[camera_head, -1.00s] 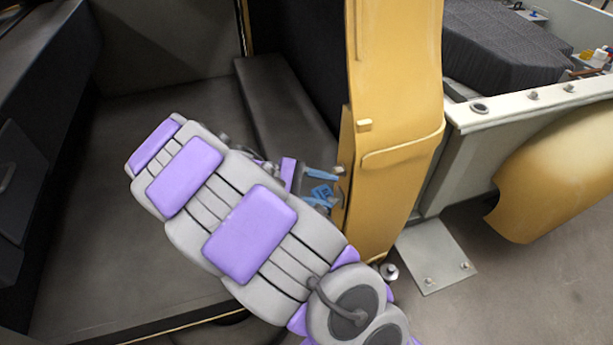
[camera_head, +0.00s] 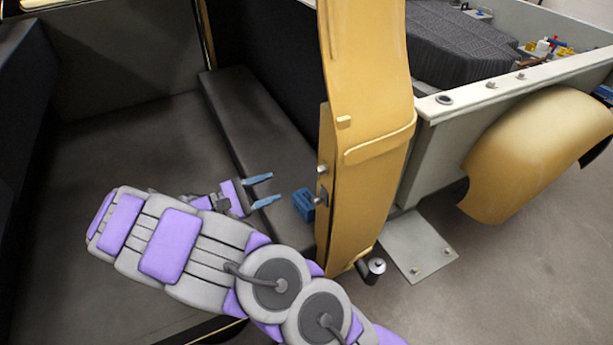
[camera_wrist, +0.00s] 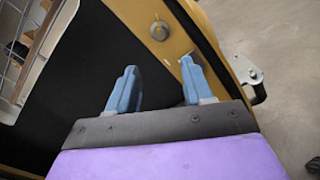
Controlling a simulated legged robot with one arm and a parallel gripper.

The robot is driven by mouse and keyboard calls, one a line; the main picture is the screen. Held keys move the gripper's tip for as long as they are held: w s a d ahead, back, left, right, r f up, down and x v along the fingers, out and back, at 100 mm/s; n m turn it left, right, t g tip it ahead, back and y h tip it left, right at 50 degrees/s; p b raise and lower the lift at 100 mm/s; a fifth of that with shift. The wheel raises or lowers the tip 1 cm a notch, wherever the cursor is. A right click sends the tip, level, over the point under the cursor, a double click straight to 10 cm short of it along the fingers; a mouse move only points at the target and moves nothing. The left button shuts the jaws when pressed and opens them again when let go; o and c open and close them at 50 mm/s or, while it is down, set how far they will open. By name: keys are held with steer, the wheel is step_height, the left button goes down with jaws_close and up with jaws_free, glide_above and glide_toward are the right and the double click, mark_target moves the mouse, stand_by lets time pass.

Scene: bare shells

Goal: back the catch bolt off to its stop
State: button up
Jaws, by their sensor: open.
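In the head view, a blue block (camera_head: 304,203) sits at a small metal catch plate (camera_head: 320,196) on the edge of the yellow door panel (camera_head: 365,150). It looks like the catch bolt's grip, but how far the bolt is drawn is too small to tell. My gripper (camera_head: 275,187) is open and empty, left of the blue block and apart from it, its blue fingers pointing toward the door edge. In the wrist view my open gripper (camera_wrist: 158,64) faces the yellow edge. The blue block cannot be made out there; the right finger covers part of the plate.
A round metal knob (camera_head: 321,170) sits just above the catch; it also shows in the wrist view (camera_wrist: 159,31). A dark bench (camera_head: 250,135) lies behind my gripper. A dark cylinder with a metal top (camera_head: 375,268) is at the door's foot. The floor left is clear.

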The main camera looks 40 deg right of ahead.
mark_target(321, 169)
steer(key=b+x, duration=0.2)
steer(key=x, duration=1.1)
steer(key=shift+a, duration=0.25)
jaws_close()
